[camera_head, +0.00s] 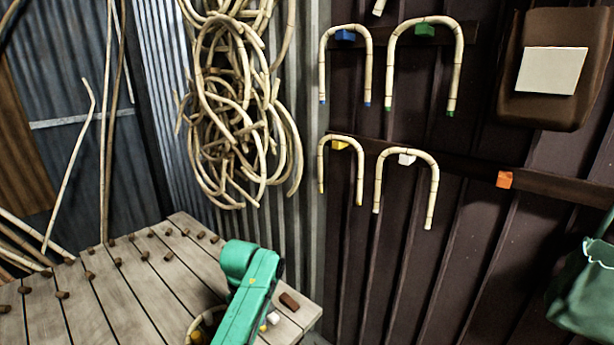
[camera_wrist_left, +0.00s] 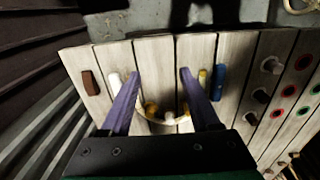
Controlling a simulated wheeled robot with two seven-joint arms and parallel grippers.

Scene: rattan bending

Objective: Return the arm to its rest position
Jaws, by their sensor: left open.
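A green arm of mine (camera_head: 250,295) reaches over the front right of the wooden table (camera_head: 150,290) in the head view. Its gripper is hidden there. In the left wrist view my left gripper (camera_wrist_left: 160,73) shows two purple fingers spread apart above the planks, with nothing held between them. A thin curved rattan piece (camera_wrist_left: 160,122) lies on the table between the fingers, among yellow and white pegs. Part of this curve also shows beside the arm in the head view (camera_head: 203,317). My right gripper is in neither view.
Bent rattan canes (camera_head: 368,62) hang on blue, green, yellow and white wall hooks. The orange hook (camera_head: 504,179) is bare. Coiled rattan (camera_head: 240,100) hangs above the table's back. Brown pegs (camera_head: 118,262) dot the table. A green bag (camera_head: 585,290) hangs at right.

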